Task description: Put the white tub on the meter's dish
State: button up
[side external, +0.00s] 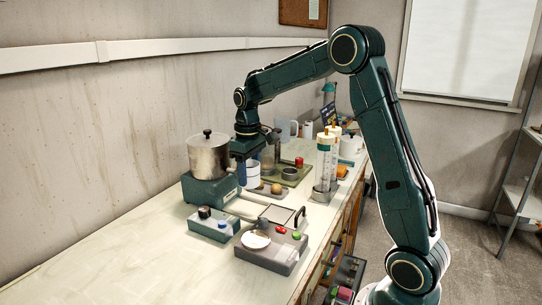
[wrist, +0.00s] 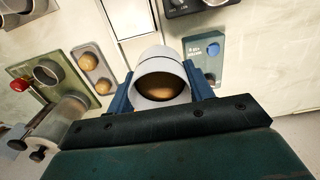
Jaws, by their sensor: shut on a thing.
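The white tub (side external: 253,174) is upright between the fingers of my gripper (wrist: 161,90), just right of the metal pot in the side view. In the wrist view the tub (wrist: 163,66) shows its open round mouth with something brown inside. My gripper is shut on it, with one blue finger on each side. I cannot tell whether its base touches the bench. A grey box with a red and a green knob (side external: 271,250), which looks like the meter, stands nearer the front. A pale round dish (side external: 255,239) sits on top of it.
A lidded pot (side external: 209,157) stands on a teal unit, close left of my gripper. A small teal box (side external: 212,224) and a flat square plate (side external: 278,213) lie near the grey box. Tall white-and-teal cylinders (side external: 325,160) stand to the right. The bench's left front is clear.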

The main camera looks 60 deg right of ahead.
jog(key=s+d+r, duration=0.4)
jog(key=d, duration=0.4)
jog(key=s+d+r, duration=0.3)
jog(key=d+r, duration=0.1)
jog(key=d, duration=0.3)
notch_tip(320, 180, down, 16)
jog(key=shift+r, duration=0.1)
jog(key=shift+f, duration=2.2)
jog(key=shift+f, duration=0.15)
jog(key=o, duration=1.2)
